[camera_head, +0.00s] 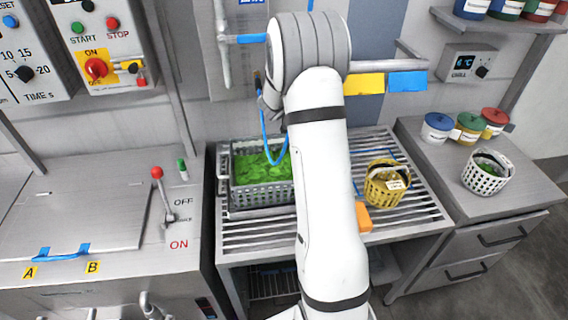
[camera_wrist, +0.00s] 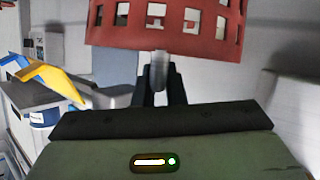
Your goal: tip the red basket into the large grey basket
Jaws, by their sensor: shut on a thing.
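The red basket (camera_wrist: 165,30) fills the top of the wrist view, with square holes in its wall. My gripper (camera_wrist: 158,80) is shut on a grey stub just below that basket, which looks like its handle. In the head view my white arm hides both the gripper and the red basket. The large grey basket (camera_head: 266,198) sits on the slatted rack with bright green leaves inside. Its right end is hidden behind my arm. The inside of the red basket does not show.
A yellow basket (camera_head: 385,188) with a label stands on the slatted rack (camera_head: 410,210), right of my arm. A white basket (camera_head: 484,180) with greens and several lidded jars (camera_head: 468,130) stand on the right counter. A red-knobbed lever (camera_head: 166,200) rises at left.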

